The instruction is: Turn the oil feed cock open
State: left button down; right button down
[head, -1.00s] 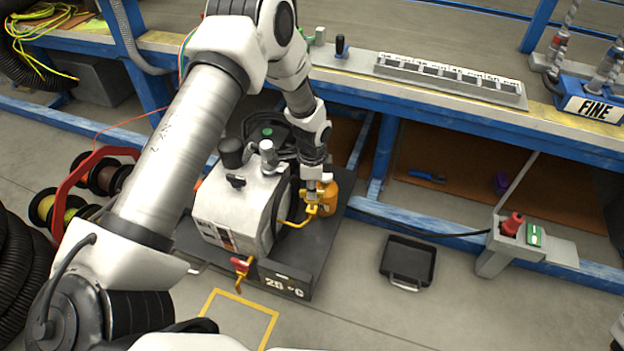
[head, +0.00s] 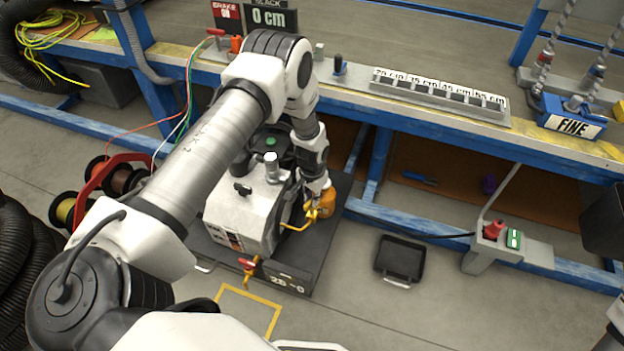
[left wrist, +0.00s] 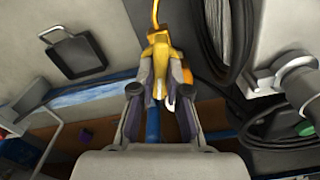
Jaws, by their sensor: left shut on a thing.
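The grey and white machine (head: 242,218) stands on a dark base plate (head: 318,268) on the floor. A yellow pipe (head: 290,226) leads from its side to a yellow cock fitting (head: 311,214), which I take for the oil feed cock. My left gripper (head: 316,204) points down at it and is shut on it. In the left wrist view the fingers (left wrist: 160,88) press on both sides of the yellow fitting (left wrist: 158,58). The fingers partly hide the handle, so its angle is unclear. My right gripper is not in view.
An orange container (head: 327,202) stands close beside my left gripper. Dark hoses (left wrist: 225,45) run near the fingers. A black tray (head: 400,260) lies on the floor to the right. The blue-framed bench (head: 440,120) runs behind.

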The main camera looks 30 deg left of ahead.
pick_arm(q)
jog(key=n+p, duration=0.2)
jog(key=n, duration=0.1)
jog(key=shift+n, duration=0.3)
dwell(0.4)
jog(key=c, duration=1.2)
grip_release()
jog(key=shift+o, duration=0.2)
notch_tip(320, 180, up, 12)
